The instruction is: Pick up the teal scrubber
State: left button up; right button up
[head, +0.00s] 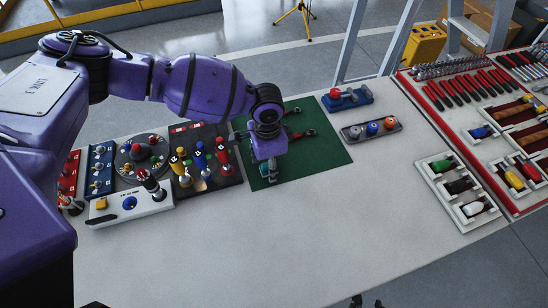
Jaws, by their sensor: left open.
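A small teal piece (272,172), which looks like the teal scrubber, shows at the front edge of the green mat (325,150). My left gripper (268,158) is open and comes down over the mat right at this piece. The purple gripper body hides part of it, and I cannot tell whether the fingers touch it. Two dark tips at the bottom edge look like my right gripper (367,302); the rest is out of frame.
Left of the mat stand a lever panel (210,185), a joystick box (130,204) and a knob dial. A white rack (455,212) and red tool board lie right. The front worktop is clear.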

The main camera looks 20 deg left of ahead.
pick_arm(q)
jog(key=c, duration=1.1)
jog(key=shift+r, duration=0.1)
jog(key=shift+r, duration=0.65)
jog(key=d+r, duration=0.3)
jog(key=d, duration=0.1)
jog(key=d+r, duration=0.4)
jog(key=d, duration=0.1)
jog(key=s+d+r, duration=0.1)
jog(key=d+r, duration=0.3)
jog(key=d, duration=0.1)
jog(key=shift+r, duration=0.25)
jog(key=shift+o, duration=1.4)
jog(key=shift+c, duration=1.4)
